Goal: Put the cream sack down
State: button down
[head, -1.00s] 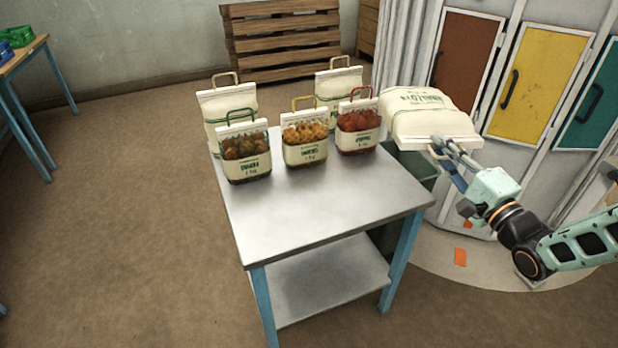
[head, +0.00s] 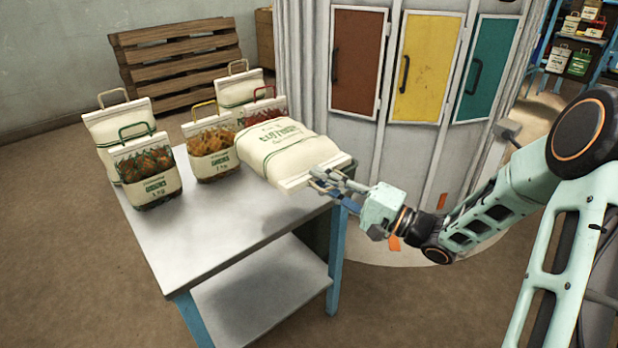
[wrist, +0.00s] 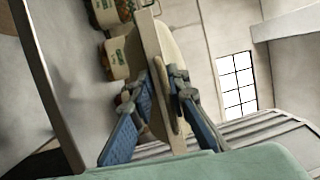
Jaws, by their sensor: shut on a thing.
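My gripper (head: 338,184) is shut on the end band of a cream sack (head: 285,148) with green print. The sack lies nearly flat and sticks out from the fingers, in the air by the right side of the metal table (head: 205,232). In the head view it overlaps the table's back right part; I cannot tell how high it is above the top. In the wrist view the fingers (wrist: 163,100) clamp the pale band (wrist: 150,38) from both sides, with the sack's body (wrist: 190,72) beyond.
Bags with green (head: 148,182), yellow (head: 211,160) and red (head: 262,108) handles stand on the table, the red one partly hidden. Two cream bags (head: 104,130) (head: 238,92) stand behind. The table's front is bare. A locker with coloured doors (head: 425,68) stands behind right.

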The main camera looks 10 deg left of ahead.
jog(key=shift+s+a+f+b, duration=0.75)
jog(key=shift+a+f+b, duration=0.25)
jog(key=shift+a+f, duration=1)
jog(key=shift+s+a+f+b, duration=0.75)
jog(key=shift+a+f+b, duration=0.2)
jog(key=shift+a+f, duration=1)
jog(key=shift+s+a+f+b, duration=0.75)
jog(key=shift+a+f+b, duration=0.25)
jog(key=shift+a+f, duration=0.95)
jog(key=shift+a, duration=0.1)
jog(key=c, duration=2.1)
grip_release()
jog(key=shift+f, duration=0.35)
jog(key=shift+o, duration=1.3)
jog(key=shift+s, duration=0.1)
